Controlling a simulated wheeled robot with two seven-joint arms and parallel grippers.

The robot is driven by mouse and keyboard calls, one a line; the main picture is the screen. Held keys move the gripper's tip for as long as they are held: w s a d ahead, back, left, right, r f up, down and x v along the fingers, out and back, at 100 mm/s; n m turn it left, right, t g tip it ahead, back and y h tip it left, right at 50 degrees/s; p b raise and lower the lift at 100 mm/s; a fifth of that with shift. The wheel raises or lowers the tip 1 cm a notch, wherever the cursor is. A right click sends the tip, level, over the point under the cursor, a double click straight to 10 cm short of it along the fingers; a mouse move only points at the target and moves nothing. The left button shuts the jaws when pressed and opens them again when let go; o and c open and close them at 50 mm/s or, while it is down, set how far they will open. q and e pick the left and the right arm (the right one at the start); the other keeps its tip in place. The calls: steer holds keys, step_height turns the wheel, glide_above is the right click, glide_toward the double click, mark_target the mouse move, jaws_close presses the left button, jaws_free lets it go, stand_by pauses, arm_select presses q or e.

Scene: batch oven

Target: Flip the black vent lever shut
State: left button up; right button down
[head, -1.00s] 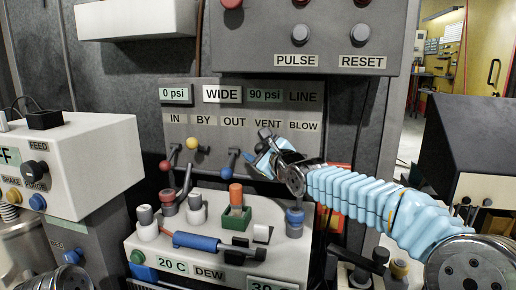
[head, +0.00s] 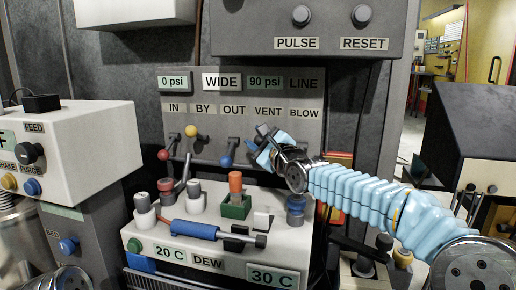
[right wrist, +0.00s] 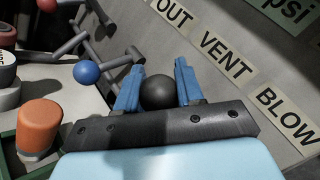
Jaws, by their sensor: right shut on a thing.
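The black vent lever's ball knob (right wrist: 159,92) sits between the two blue fingers of my right gripper (right wrist: 158,88) in the right wrist view. The fingers are closed on its sides. In the head view my right gripper (head: 264,145) is at the valve panel (head: 340,95), below the VENT label (head: 268,111), and hides most of the lever. The VENT label (right wrist: 222,50) also shows in the right wrist view. My left gripper is not in view.
Left of the gripper are levers with a blue knob (head: 225,160), yellow knob (head: 191,131) and red knob (head: 163,155). Below stands a white unit (head: 190,257) with an orange-topped peg (head: 236,182) and several other fittings. A control box with PULSE and RESET hangs above.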

steer(key=f+n+b, duration=0.1)
steer(key=b, duration=0.1)
steer(key=n+t+y+b, duration=0.1)
steer(key=shift+s+f+b, duration=0.2)
steer(key=shift+f+b, duration=0.15)
steer(key=shift+b, duration=0.05)
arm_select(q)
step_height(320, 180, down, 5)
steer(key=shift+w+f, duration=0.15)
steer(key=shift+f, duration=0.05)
arm_select(e)
steer(key=shift+a+r, duration=0.1)
steer(key=c, duration=0.7)
jaws_free()
steer(key=shift+s, duration=0.1)
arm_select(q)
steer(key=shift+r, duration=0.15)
arm_select(e)
steer(key=v, duration=1.3)
steer(key=shift+s+d+f, duration=0.2)
steer(key=shift+d+f, duration=0.05)
steer(key=shift+f, duration=0.15)
steer(key=shift+c, duration=0.2)
